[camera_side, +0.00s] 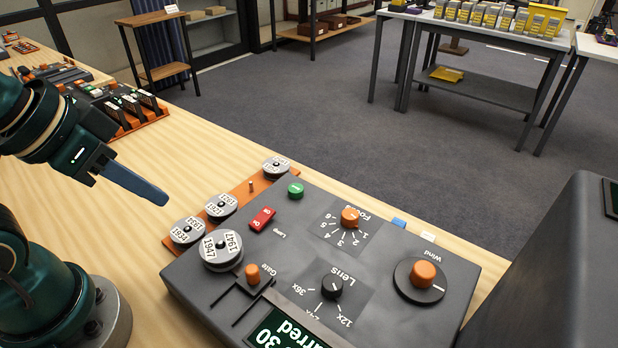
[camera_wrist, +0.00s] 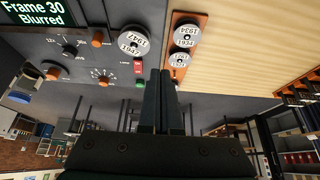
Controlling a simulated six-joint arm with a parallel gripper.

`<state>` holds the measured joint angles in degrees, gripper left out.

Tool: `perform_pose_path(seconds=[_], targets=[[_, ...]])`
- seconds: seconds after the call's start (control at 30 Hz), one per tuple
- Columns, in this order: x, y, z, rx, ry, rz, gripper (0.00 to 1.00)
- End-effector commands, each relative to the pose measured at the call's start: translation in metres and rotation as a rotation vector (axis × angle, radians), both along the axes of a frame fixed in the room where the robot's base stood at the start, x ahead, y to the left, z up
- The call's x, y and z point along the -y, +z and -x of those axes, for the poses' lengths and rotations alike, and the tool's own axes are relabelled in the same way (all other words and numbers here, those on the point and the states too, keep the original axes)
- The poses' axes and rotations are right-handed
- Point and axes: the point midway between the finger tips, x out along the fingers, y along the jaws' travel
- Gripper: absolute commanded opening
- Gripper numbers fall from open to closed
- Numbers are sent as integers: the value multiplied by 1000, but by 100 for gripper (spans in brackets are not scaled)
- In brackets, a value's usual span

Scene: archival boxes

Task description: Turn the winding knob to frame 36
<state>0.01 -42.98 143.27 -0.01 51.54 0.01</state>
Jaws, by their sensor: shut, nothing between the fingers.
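The winding knob (camera_side: 424,274) is an orange cap on a dark round disc with a white pointer mark, under the label "Wind" on the grey reader panel (camera_side: 300,235). It also shows in the wrist view (camera_wrist: 53,73) at the far left. The display (camera_wrist: 38,12) reads "Frame 30" and "Blurred"; only part of it shows in the side view (camera_side: 283,332). My gripper (camera_side: 162,197) is shut and empty, above the wooden bench left of the panel, far from the knob. Its two fingers (camera_wrist: 160,74) lie together in the wrist view.
The panel carries an orange focus knob (camera_side: 350,216), a black lens knob (camera_side: 332,286), an orange gate slider (camera_side: 252,272), a red switch (camera_side: 262,220) and a green button (camera_side: 296,190). Labelled reels (camera_side: 221,206) stand at the panel's left edge. A dark housing (camera_side: 560,265) rises at right.

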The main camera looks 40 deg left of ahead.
Motion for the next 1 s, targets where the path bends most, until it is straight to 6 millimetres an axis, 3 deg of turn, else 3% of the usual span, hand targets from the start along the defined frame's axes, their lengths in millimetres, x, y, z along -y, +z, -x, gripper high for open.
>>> perform_pose_path(seconds=[0.4,0.43,0.57,0.6,0.77,1.0], targets=[[0,0,0,0,0,0,0],[0,0,0,0,0,0,4],[0,7,-4,20,-11,-5,54],[1,13,-8,40,-14,-5,67],[8,49,-40,101,-65,-10,67],[50,87,-105,126,-236,-7,67]])
